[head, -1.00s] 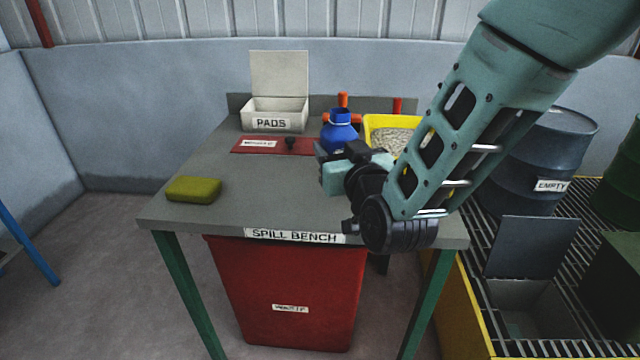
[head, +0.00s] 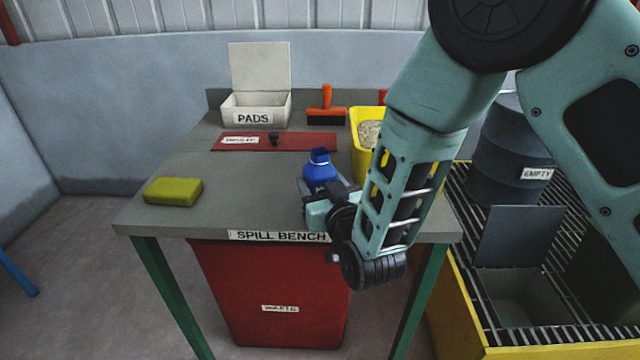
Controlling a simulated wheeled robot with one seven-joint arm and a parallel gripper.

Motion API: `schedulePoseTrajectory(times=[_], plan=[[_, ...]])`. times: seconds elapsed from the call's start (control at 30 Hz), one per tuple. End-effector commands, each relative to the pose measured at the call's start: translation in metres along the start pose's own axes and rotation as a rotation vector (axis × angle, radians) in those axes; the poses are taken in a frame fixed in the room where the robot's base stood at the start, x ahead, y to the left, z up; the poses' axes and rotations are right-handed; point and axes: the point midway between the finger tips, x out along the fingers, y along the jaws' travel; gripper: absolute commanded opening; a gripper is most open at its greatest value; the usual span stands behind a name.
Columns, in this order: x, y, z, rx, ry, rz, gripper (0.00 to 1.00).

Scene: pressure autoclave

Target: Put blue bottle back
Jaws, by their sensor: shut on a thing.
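The blue bottle (head: 320,170) has a rounded body and a short open neck. It is upright over the front right part of the grey spill bench (head: 190,220). My gripper (head: 326,192) is shut on the bottle from the front, and its fingers hide the bottle's lower part. I cannot tell whether the bottle's base touches the bench top. A dark red labelled mat (head: 300,141) with a small black knob (head: 274,138) lies behind the bottle.
A white PADS box (head: 278,107) with its lid up, an orange-handled brush (head: 326,105) and a yellow tub (head: 357,160) of granules stand at the back. A green-yellow sponge (head: 173,191) lies left. A red bin (head: 265,290) stands under the bench.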

Motion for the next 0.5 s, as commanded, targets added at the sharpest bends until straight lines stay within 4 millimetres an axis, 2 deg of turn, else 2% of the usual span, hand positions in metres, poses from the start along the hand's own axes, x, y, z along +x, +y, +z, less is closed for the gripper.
schedulePoseTrajectory(times=[0.33,0.37,0.4,0.5], plan=[[0.0001,-0.0002,0.0043,0.001,0.001,0.000,0.29],[0.0001,-0.0002,0.0027,0.000,0.000,0.000,0.63],[0.0000,-0.0002,0.0024,0.000,0.000,0.000,0.74],[0.0000,-0.0002,0.0023,0.000,0.000,0.000,0.76]])
